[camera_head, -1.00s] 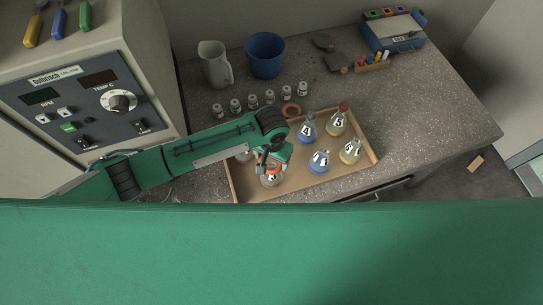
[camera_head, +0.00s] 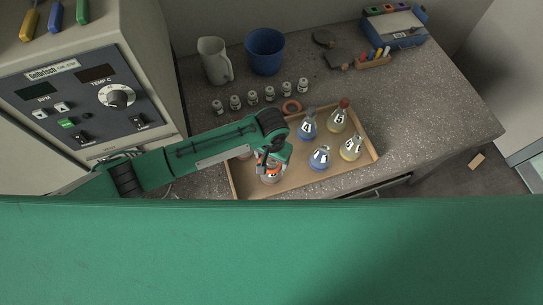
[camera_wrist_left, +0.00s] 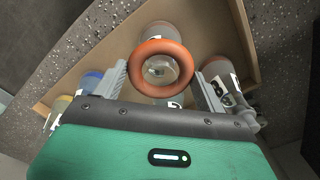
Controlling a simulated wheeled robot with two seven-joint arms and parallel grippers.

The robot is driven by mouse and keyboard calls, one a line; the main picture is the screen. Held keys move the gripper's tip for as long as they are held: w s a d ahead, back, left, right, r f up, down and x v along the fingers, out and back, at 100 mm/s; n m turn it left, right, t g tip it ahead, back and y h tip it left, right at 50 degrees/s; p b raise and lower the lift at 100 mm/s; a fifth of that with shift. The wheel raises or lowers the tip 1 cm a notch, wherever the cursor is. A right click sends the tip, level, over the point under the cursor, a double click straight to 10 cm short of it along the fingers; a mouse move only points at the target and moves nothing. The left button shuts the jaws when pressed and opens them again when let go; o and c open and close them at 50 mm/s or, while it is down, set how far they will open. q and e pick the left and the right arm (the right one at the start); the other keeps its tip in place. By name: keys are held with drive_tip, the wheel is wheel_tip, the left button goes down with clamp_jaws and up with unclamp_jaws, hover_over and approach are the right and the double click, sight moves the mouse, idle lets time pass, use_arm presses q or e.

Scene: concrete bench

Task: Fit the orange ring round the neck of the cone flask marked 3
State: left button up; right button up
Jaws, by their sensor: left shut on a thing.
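The orange ring (camera_wrist_left: 143,80) is held between the two fingers of my left gripper (camera_wrist_left: 162,84), which is shut on it. In the wrist view, the ring lies over a clear flask (camera_wrist_left: 160,29), whose glass shows through the hole. I cannot tell whether the ring is above the neck or round it. In the head view, my left gripper (camera_head: 272,160) is over the flask marked 3 (camera_head: 270,178) at the tray's near left; the gripper hides its neck. My right gripper is not in view.
Another ring (camera_head: 291,106) lies behind the tray, near several small vials (camera_head: 269,95).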

use_arm(q)
drive_tip(key=shift+f+b, duration=0.45)
drive_tip(key=shift+f, duration=0.9)
drive_tip(key=o, duration=1.2)
drive_tip(key=shift+c, duration=0.2)
drive_tip(key=shift+o, duration=0.2)
drive_tip(key=shift+r, duration=0.1)
wheel_tip(320, 180, up, 8)
drive_tip(key=p, duration=0.9)
drive_tip(key=shift+r, duration=0.1)
drive_tip(key=shift+s, duration=0.1)
